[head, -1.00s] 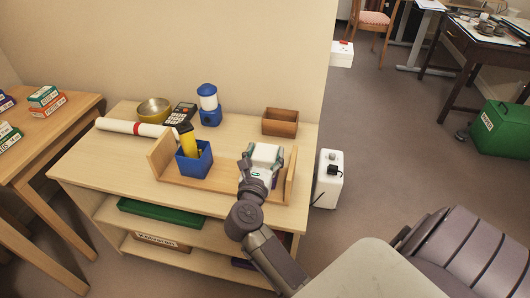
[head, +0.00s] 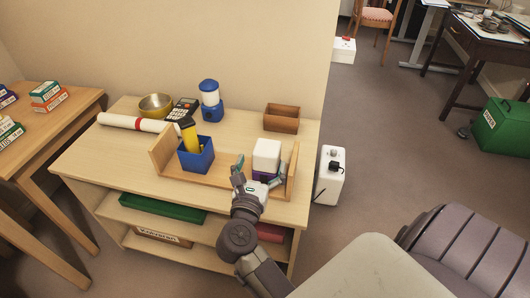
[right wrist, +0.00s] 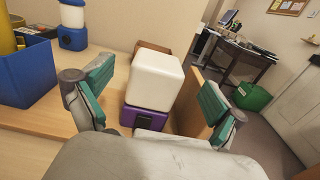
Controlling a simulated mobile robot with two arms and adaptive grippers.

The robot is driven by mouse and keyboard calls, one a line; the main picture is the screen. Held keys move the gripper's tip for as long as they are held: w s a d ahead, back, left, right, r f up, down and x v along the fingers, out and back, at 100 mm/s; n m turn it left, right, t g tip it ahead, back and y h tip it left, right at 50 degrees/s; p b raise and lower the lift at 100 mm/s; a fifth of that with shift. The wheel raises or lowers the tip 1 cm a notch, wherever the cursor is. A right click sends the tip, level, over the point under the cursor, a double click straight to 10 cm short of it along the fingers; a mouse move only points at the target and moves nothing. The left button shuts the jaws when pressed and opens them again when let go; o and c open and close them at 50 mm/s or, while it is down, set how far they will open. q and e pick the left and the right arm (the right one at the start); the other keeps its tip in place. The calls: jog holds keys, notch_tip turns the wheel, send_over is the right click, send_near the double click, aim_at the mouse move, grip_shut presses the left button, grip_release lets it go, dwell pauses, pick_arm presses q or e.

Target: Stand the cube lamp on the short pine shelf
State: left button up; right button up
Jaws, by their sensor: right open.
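The cube lamp (head: 267,153), a white cube on a purple base, stands upright at the right end of the short pine shelf (head: 162,157), a low rack with two end panels on the wooden cabinet. The lamp also shows in the right wrist view (right wrist: 152,75), beside the rack's right end panel (right wrist: 194,108). My right gripper (head: 258,174) is open in front of the lamp, its fingers spread to either side with gaps to it. The foot of the base is partly hidden by the gripper. My left gripper is not in view.
A blue cup (head: 196,158) with a yellow-and-black item stands in the rack's left part. Behind are a blue lantern (head: 211,103), calculator (head: 184,109), brass bowl (head: 155,106) and wooden box (head: 281,119). A white canister (head: 330,176) stands right of the cabinet.

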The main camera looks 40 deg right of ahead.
jog(key=shift+s+a, duration=0.3)
jog(key=shift+a, duration=0.1)
jog(key=w+a+f+n+t+y, duration=0.15)
jog(key=a+n+t+y, duration=0.4)
jog(key=n, duration=0.65)
jog(key=w+a+f+n+t+y, duration=0.1)
jog(key=w+a+n+t+y, duration=0.15)
jog(key=a+n+y, duration=0.75)
jog(key=s+a+f+n+g+y, duration=0.2)
jog(key=f+n+g, duration=0.1)
jog(key=f+n, duration=0.4)
jog(key=s+a+f+n+g+y, duration=0.1)
jog(key=s+f+n+g, duration=0.2)
jog(key=f+n, duration=0.4)
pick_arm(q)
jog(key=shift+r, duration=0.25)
pick_arm(e)
jog(key=s+d+f+n+g+h, duration=0.2)
jog(key=s+d+f+n+g, duration=0.3)
jog(key=s+f, duration=0.3)
jog(key=s+d+f+n+g+h, duration=0.2)
jog(key=s+d+f+n+g, duration=0.2)
jog(key=s+f, duration=0.5)
jog(key=n+g, duration=0.2)
jog(key=n, duration=0.1)
jog(key=shift+s+d, duration=0.3)
jog(key=shift+d, duration=0.1)
